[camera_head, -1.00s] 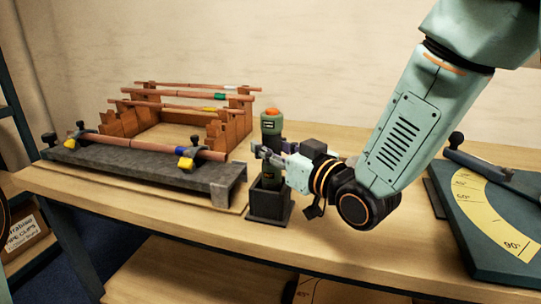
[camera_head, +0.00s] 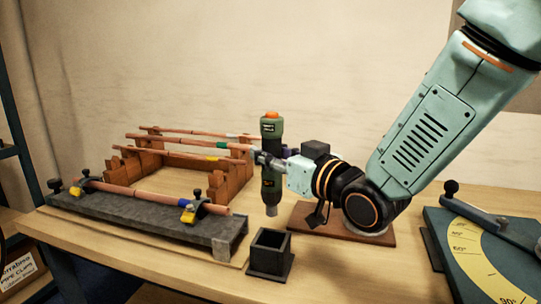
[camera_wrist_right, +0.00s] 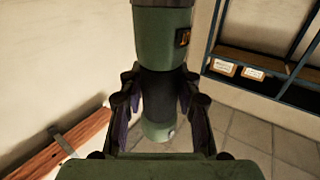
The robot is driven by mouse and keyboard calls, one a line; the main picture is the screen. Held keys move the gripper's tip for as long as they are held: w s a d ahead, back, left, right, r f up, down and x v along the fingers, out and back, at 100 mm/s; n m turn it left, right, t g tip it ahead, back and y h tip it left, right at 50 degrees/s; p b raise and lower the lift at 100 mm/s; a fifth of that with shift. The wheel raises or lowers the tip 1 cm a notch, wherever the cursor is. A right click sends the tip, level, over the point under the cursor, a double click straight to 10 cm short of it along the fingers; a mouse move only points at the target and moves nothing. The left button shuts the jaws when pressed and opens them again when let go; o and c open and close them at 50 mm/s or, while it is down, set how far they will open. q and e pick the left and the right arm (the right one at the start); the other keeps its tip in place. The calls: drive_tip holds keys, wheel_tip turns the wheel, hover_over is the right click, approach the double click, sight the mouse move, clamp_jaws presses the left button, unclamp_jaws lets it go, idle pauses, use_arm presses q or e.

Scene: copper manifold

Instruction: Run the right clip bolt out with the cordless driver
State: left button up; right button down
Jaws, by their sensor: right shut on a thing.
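My right gripper (camera_head: 270,160) is shut on the cordless driver (camera_head: 271,185), a green and black upright cylinder with an orange top. The driver hangs above and behind its square dark holder (camera_head: 282,258), which is empty. In the right wrist view the fingers (camera_wrist_right: 158,105) close on both sides of the driver's dark grip (camera_wrist_right: 160,92). A copper pipe (camera_head: 150,196) lies on the grey fixture block (camera_head: 140,219) at left. The right clip bolt (camera_head: 197,194) stands at the pipe's right clip (camera_head: 190,212), beside a yellow tag. My left gripper is not in view.
A wooden rack (camera_head: 232,178) with several copper pipes stands behind the fixture. A brown board (camera_head: 310,222) lies behind the holder. A teal angle plate (camera_head: 470,250) is at right. The bench front near the holder is clear.

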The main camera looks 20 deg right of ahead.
sight(280, 123)
drive_tip(key=shift+r+p, duration=2.7)
drive_tip(key=shift+r, duration=0.6)
drive_tip(key=shift+f, duration=0.15)
